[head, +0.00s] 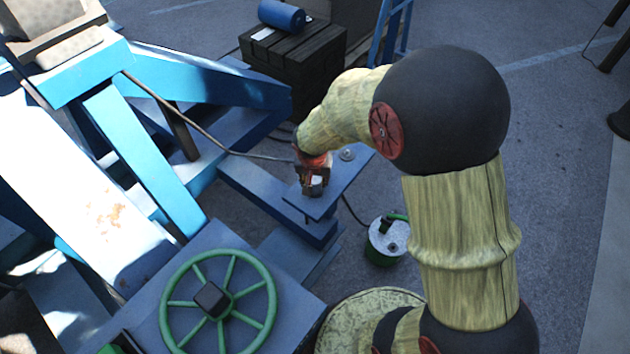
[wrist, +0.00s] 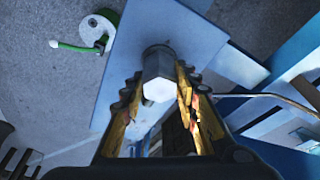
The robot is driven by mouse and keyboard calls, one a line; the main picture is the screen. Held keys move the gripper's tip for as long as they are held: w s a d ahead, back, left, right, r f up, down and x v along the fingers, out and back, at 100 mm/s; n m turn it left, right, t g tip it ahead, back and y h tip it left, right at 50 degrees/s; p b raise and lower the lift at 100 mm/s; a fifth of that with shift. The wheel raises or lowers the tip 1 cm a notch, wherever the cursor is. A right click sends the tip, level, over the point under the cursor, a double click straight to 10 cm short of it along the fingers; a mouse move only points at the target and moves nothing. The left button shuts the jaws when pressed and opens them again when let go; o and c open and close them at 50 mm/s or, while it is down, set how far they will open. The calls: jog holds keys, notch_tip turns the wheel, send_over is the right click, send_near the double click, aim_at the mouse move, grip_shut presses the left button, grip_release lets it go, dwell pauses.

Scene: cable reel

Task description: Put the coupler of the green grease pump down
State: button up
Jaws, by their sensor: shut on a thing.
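My gripper (head: 313,172) points down over a small blue plate (head: 345,181) that juts from the blue frame. In the wrist view its two yellow fingers (wrist: 158,88) are closed on the sides of a pale hexagonal metal coupler (wrist: 158,73). The coupler also shows below my gripper in the head view (head: 316,184). I cannot tell whether it touches the plate. The grease pump (head: 387,242), a green can with a light top and green handle, stands on the ground right of the plate. It also shows at upper left in the wrist view (wrist: 98,33).
A round metal piece (head: 347,154) sits on the plate behind my gripper. A green handwheel (head: 218,300) is at lower left. A dark crate (head: 300,65) carries a blue roll (head: 282,15) behind. A dark hose runs between plate and pump. Open paving lies to the right.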

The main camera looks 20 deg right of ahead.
jog(key=shift+f, duration=0.1)
jog(key=o, duration=1.2)
jog(key=shift+o, duration=0.4)
jog(key=shift+r, duration=0.55)
jog(key=s+r+n+p, duration=0.1)
jog(key=s+r, duration=0.3)
jog(key=r, duration=0.3)
jog(key=s+r+t+p, duration=0.1)
jog(key=s+r, duration=0.2)
jog(key=r, duration=0.5)
jog(key=s+r+n+p, duration=0.1)
jog(key=s+r, duration=0.3)
jog(key=r, duration=0.3)
jog(key=s+r+n+t, duration=0.1)
jog(key=s+r, duration=0.2)
jog(key=s, duration=0.2)
jog(key=s+r+n+y, duration=0.1)
jog(key=s+r+n, duration=0.1)
jog(key=s, duration=0.4)
jog(key=shift+s+r+t, duration=0.2)
jog(key=shift+r+t, duration=0.2)
jog(key=shift+r, duration=0.45)
